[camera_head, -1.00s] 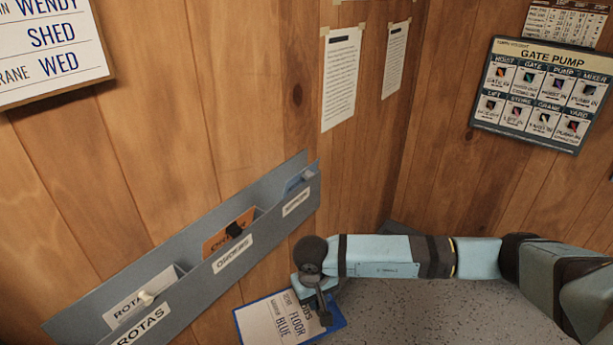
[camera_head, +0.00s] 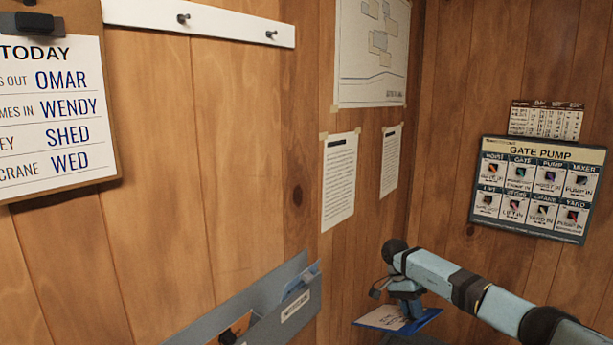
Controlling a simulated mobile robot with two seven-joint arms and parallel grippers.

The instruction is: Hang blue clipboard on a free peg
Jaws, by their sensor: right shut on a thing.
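The blue clipboard (camera_head: 378,319) is at the lower right of the head view, with a white sheet on it and a blue edge. My right gripper (camera_head: 405,309) is shut on it, and the gripper and arm hide part of it. A white peg rail (camera_head: 225,25) runs along the wall at the top left. Two dark pegs on it show bare, one peg (camera_head: 183,18) and another peg (camera_head: 270,34) to its right. The rail's left part is hidden by or behind a brown clipboard. My left gripper is not in view.
A brown clipboard (camera_head: 110,190) with a TODAY sheet hangs at the left. A grey wall rack (camera_head: 290,310) with folders juts out below, left of my right gripper. Papers (camera_head: 340,180) and a GATE PUMP board (camera_head: 535,190) are on the walls.

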